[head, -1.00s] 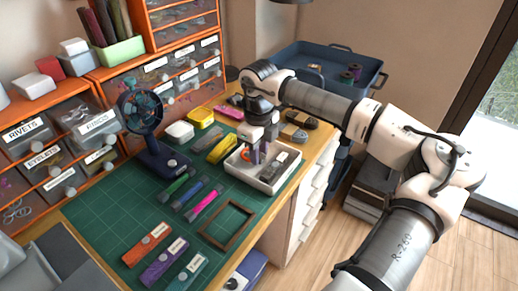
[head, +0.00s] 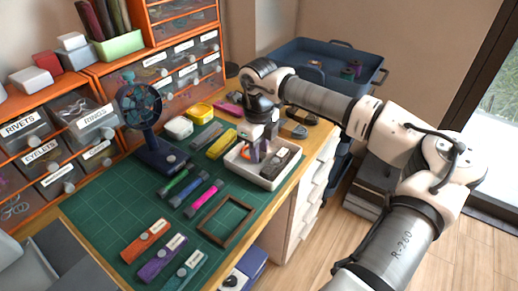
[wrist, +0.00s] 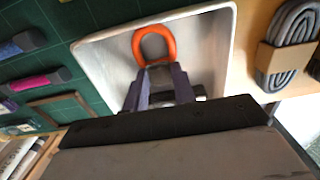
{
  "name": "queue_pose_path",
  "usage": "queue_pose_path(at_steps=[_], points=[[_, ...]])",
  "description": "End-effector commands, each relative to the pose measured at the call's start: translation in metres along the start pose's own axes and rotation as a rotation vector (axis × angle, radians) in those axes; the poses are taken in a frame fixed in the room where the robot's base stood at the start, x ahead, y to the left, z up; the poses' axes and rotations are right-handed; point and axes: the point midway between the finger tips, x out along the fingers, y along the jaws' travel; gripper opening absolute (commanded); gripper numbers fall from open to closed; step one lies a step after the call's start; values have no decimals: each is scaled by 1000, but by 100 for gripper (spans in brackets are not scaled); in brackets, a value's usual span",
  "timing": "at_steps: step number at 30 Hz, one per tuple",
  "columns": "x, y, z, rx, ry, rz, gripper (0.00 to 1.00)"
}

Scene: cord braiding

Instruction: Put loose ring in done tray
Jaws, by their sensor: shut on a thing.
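My gripper (wrist: 160,88) is shut on an orange ring (wrist: 155,30), which stands out beyond the two purple-grey fingertips. The ring is inside the outline of the white tray (wrist: 100,62) in the wrist view. I cannot tell whether the ring touches the tray floor. In the head view the gripper points down over the white tray (head: 262,177) near the right edge of the workbench. Only a little orange shows there beside the fingers. A dark grey labelled bundle lies in the right part of the tray.
A grey cord coil (wrist: 287,45) lies beside the tray. Orange drawer units line the back left. The mat's front left area is mostly clear.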

Motion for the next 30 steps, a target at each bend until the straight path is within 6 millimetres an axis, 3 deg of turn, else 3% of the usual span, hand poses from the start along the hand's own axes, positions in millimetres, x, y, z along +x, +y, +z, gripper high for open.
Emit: queue_pose_path(at_steps=[2,3,9,20,23,30], points=[[0,0,0,0,0,0,10],[0,0,0,0,0,0,28],[0,0,0,0,0,0,52],[-7,-1,0,0,0,-2,52],[-21,-1,0,1,-1,-3,52],[-76,-1,0,2,-2,-4,52]])
